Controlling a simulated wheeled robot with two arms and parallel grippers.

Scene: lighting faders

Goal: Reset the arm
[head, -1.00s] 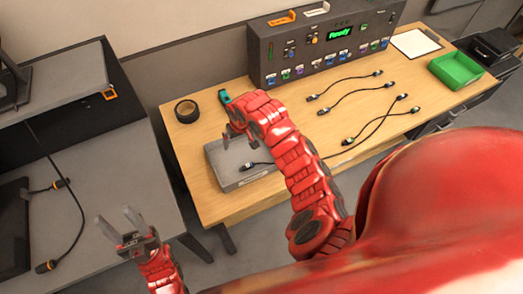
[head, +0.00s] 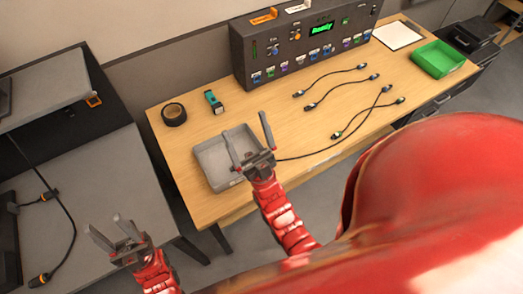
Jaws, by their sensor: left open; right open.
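My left gripper (head: 116,240) is open and empty, low at the left, above the grey side desk's front part. My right gripper (head: 248,143) is open with its fingers pointing up the picture. It shows over the right part of the grey tray (head: 212,166) on the wooden table. I cannot tell how high above the tray it is. Nothing shows between its fingers. The dark control console (head: 300,52) with a green lit "Ready" display stands at the table's back.
A black tape roll (head: 174,114) and a teal object (head: 213,101) lie behind the tray. Several black cables (head: 340,80) lie right of centre. A green bin (head: 437,59) and a white sheet (head: 398,35) are at the right. The grey side desk (head: 110,185) is at the left.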

